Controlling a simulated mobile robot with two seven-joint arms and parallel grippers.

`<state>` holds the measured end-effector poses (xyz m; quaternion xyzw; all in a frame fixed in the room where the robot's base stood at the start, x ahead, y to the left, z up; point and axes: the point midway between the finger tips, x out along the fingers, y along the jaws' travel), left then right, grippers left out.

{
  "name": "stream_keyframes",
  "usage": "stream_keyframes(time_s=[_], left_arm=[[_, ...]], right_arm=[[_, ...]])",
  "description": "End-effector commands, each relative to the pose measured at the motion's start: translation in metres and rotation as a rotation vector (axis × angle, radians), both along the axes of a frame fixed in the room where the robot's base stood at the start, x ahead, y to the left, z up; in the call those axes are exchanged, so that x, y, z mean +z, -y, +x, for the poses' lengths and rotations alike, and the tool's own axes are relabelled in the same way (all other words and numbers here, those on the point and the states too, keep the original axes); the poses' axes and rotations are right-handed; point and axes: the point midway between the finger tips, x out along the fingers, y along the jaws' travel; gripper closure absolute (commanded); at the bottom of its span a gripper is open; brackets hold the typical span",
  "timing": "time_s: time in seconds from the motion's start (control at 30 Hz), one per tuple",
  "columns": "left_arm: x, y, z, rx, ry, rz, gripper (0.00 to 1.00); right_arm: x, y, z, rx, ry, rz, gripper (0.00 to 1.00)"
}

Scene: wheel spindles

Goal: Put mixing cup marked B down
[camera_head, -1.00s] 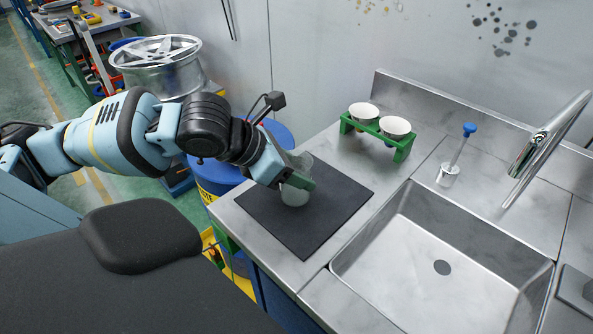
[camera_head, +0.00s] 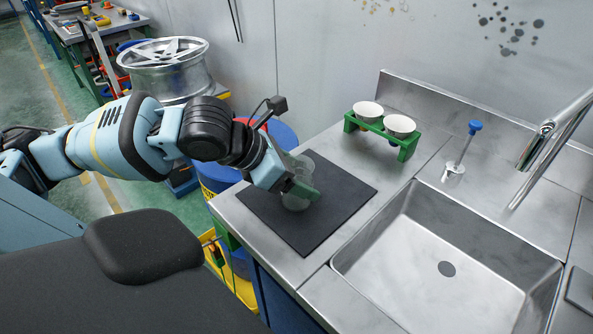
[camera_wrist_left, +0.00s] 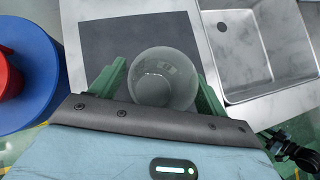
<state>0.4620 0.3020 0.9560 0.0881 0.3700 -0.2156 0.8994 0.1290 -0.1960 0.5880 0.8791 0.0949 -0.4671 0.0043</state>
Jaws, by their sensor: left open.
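The mixing cup (camera_head: 297,203) is a translucent, pale cup standing on the dark mat (camera_head: 345,188) on the steel counter. Its marking cannot be read. My left gripper (camera_head: 303,190) is at the cup, with its green fingers open on either side of it. In the left wrist view the cup (camera_wrist_left: 163,82) sits between the two fingers of the left gripper (camera_wrist_left: 162,88), and the mat (camera_wrist_left: 120,40) shows behind it. Part of the cup is hidden by the gripper in the head view. My right gripper is not in view.
A green rack (camera_head: 407,150) with two white cups or funnels stands at the back of the counter. A blue-topped tool (camera_head: 462,150) stands near the faucet. The sink (camera_head: 400,270) lies right of the mat. A blue drum (camera_head: 222,178) is beside the counter's left end.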

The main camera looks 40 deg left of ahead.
Motion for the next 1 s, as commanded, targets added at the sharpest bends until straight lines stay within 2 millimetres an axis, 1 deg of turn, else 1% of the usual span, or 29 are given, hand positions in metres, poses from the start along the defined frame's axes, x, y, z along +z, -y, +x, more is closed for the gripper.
stream_keyframes(time_s=[0.17,0.27,0.57,1.0], left_arm=[[0.004,0.0,0.0,0.0,0.002,0.0,0.24],[0.007,-0.003,-0.003,0.001,-0.001,0.003,0.24],[0.024,-0.01,-0.019,-0.001,-0.001,0.006,0.24],[0.044,-0.019,-0.035,0.0,0.002,0.008,0.24]], right_arm=[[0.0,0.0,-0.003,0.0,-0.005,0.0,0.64],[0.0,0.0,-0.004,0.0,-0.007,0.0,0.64],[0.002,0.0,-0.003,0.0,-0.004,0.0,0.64],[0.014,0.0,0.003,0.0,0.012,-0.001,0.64]])
